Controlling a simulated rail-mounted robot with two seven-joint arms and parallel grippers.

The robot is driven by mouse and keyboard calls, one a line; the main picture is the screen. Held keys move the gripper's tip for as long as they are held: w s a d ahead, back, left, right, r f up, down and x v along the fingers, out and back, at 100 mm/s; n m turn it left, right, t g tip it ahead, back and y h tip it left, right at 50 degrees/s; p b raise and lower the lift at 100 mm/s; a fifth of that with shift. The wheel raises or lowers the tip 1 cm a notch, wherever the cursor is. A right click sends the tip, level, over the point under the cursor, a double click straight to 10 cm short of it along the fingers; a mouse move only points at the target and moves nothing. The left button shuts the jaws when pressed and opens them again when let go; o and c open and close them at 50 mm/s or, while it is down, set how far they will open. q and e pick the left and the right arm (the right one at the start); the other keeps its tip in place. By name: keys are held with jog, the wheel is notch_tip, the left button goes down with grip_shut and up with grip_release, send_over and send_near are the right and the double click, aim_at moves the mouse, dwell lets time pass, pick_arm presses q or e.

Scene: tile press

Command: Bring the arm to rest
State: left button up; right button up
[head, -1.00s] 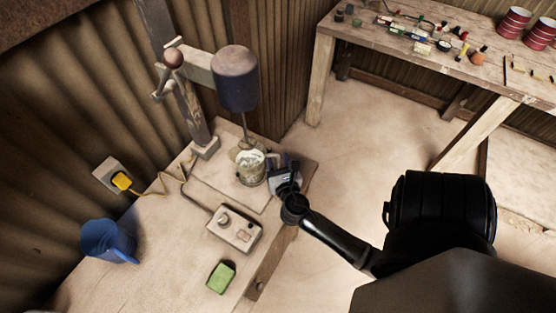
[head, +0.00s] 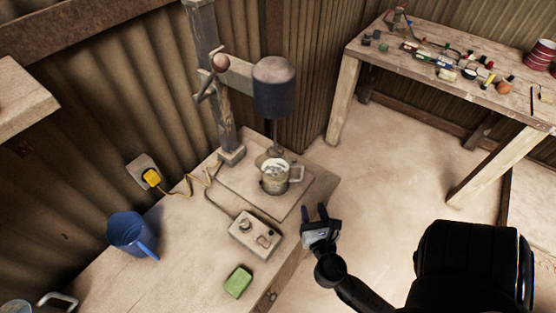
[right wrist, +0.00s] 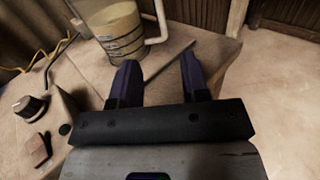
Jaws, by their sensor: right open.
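My right gripper (head: 318,222) is open and empty, over the right edge of the wooden bench (head: 180,225). In the right wrist view its two dark fingers (right wrist: 158,80) stand apart with nothing between them. A banded mug (head: 275,178) with its handle to the right stands on the press base under the dark press head (head: 273,88). The mug also shows in the right wrist view (right wrist: 120,38), beyond the fingers and apart from them. My left gripper is not in view.
A control box (head: 255,233) with a knob, a green sponge (head: 238,282) and a blue jug (head: 132,235) are on the bench. A yellow plug (head: 151,177) is in the wall. A second table (head: 460,85) holds small items. The floor between is clear.

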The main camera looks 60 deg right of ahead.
jog(key=shift+s+m, duration=0.1)
jog(key=shift+m, duration=0.7)
jog(key=s+f+m+g+y, duration=0.1)
jog(key=s+f+m+g, duration=0.25)
jog(key=m, duration=0.65)
jog(key=s+f+m+g+y, duration=0.2)
jog(key=f+m+g, duration=0.15)
jog(key=m, duration=0.65)
jog(key=a+m+g+y, duration=0.2)
jog(key=a+m+y, duration=0.1)
jog(key=a+y, duration=1.05)
notch_tip(320, 180, up, 33)
jog(key=a+h+p, duration=0.2)
jog(key=p, duration=3)
jog(key=shift+w+a+f+n+t+h, duration=0.15)
jog(key=shift+w+a+n+t+h, duration=0.15)
jog(key=shift+w+t+h, duration=0.1)
